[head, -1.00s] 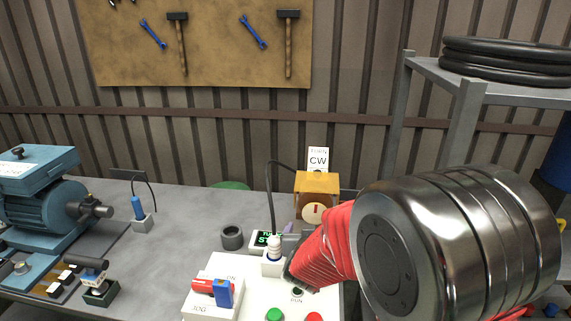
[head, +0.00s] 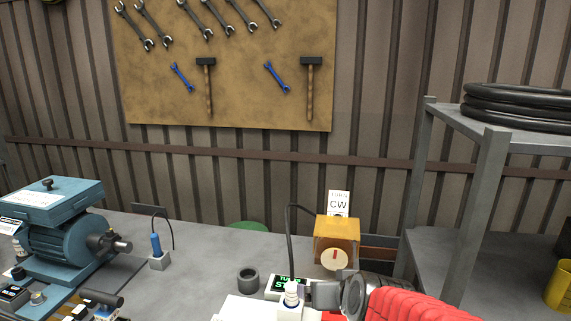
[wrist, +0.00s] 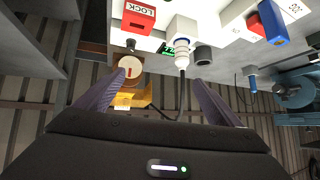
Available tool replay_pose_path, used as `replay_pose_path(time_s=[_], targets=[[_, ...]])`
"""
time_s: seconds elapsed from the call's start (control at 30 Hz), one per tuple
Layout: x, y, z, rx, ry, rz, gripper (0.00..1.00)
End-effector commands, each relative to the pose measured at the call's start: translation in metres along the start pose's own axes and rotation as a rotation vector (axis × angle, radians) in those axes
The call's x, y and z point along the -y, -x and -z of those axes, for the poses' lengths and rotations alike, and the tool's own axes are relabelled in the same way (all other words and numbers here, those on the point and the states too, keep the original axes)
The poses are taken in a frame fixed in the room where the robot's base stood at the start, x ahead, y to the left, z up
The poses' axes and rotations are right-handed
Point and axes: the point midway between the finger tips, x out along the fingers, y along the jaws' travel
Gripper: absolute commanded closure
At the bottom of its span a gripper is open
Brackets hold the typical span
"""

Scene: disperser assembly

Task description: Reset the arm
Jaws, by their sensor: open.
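My gripper (wrist: 155,97) is open and empty in the wrist view, its two dark fingers spread apart. Between them show the orange box with a round dial (wrist: 130,72) and a white bottle-like connector (wrist: 181,57) on the white panel (wrist: 225,20). In the head view my arm enters at the bottom right. Its grey end (head: 325,294) is beside the white connector (head: 291,297), below the orange box (head: 337,238). Whether they touch cannot be told. The fingertips are not clear in the head view.
A blue motor machine (head: 65,232) stands at the left of the bench. A dark ring (head: 248,279) lies in the middle. A grey shelf (head: 487,215) with black hoses (head: 520,105) stands at the right. A red LOCK block (wrist: 139,15) is on the panel.

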Motion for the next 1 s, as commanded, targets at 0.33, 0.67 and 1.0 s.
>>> replay_pose_path(time_s=[0.33,0.67,1.0], targets=[[-0.012,0.079,-0.050,0.164,0.014,-0.015,0.12],[-0.036,0.149,-0.108,0.319,0.004,-0.103,0.12],[-0.043,0.164,-0.123,0.360,-0.004,-0.133,0.12]])
